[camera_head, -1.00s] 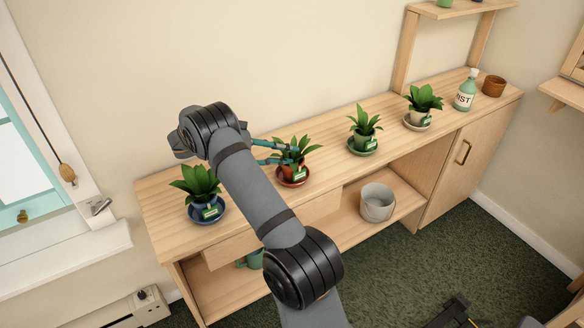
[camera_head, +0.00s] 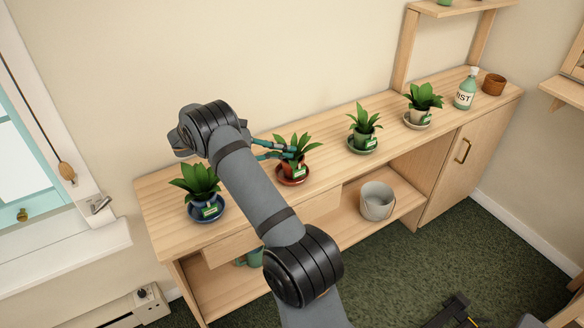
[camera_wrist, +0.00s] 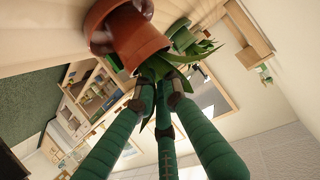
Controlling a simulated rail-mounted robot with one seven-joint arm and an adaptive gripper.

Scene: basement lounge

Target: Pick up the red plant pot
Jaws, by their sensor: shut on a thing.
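The red plant pot (camera_head: 291,168), with a green leafy plant and a small green tag, is at its red saucer (camera_head: 293,180) on the wooden sideboard. My gripper (camera_head: 292,153) reaches it from the left, with its teal fingers at the upper part of the pot and plant. In the wrist view the terracotta-red pot (camera_wrist: 137,43) is beyond the fingers, and leaves spread around the fingertips (camera_wrist: 158,88). The gripper is shut on the pot; the exact contact is partly hidden by leaves.
A blue-potted plant (camera_head: 201,212) stands left, close to my arm. Two more potted plants, in a green saucer (camera_head: 362,149) and a pale saucer (camera_head: 417,125), stand right, then a spray bottle (camera_head: 466,92) and a brown pot (camera_head: 494,86). A grey pot (camera_head: 377,202) sits below.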

